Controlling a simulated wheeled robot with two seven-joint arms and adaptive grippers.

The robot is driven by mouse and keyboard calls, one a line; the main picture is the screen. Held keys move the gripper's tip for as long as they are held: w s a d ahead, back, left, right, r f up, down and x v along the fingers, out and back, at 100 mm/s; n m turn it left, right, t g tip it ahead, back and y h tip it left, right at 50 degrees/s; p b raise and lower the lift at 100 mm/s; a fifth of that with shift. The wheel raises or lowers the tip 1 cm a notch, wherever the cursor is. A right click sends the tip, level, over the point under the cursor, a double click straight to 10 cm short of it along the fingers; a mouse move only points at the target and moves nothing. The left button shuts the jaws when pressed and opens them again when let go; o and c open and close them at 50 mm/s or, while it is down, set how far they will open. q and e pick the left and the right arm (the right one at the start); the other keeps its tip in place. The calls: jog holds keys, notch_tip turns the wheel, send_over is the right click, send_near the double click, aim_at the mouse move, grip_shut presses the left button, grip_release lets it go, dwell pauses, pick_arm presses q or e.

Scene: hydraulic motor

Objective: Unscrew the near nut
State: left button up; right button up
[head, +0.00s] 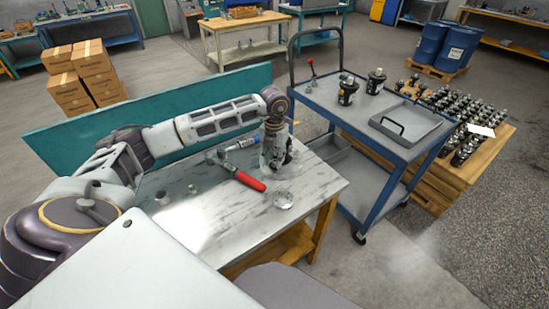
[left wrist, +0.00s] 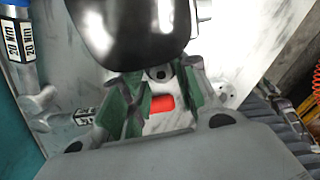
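My left gripper (head: 277,160) is low over the marble-topped bench, at its far right part. In the left wrist view its two green-padded fingers (left wrist: 160,88) stand apart. A shiny black rounded body (left wrist: 135,30), seemingly the motor, is just beyond the fingertips. A small grey piece with a dark hole (left wrist: 160,73) shows between the tips; I cannot tell whether they touch it. The near nut cannot be made out. A red-handled tool (head: 250,181) lies left of the gripper, and a red part (left wrist: 162,103) shows between the fingers. My right gripper is not in view.
A blue-grip tool marked 20 Nm (left wrist: 27,40) lies on the bench (head: 215,222). A clear round dish (head: 284,200) is near the bench's front edge. A blue cart (head: 375,125) with black motors stands to the right. A teal panel (head: 85,135) runs behind the bench.

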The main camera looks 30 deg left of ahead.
pick_arm(q)
jog(key=shift+m+b, duration=0.75)
jog(key=shift+m, duration=2.05)
jog(key=shift+w+d+r, duration=0.15)
jog(key=shift+d+r, duration=0.05)
jog(key=c, duration=0.6)
jog(key=shift+w+d, duration=0.1)
grip_shut()
jog(key=shift+r+n+p, duration=0.1)
jog(key=shift+n+p, duration=0.55)
jog(key=shift+n, duration=2.15)
jog(key=shift+n, duration=0.3)
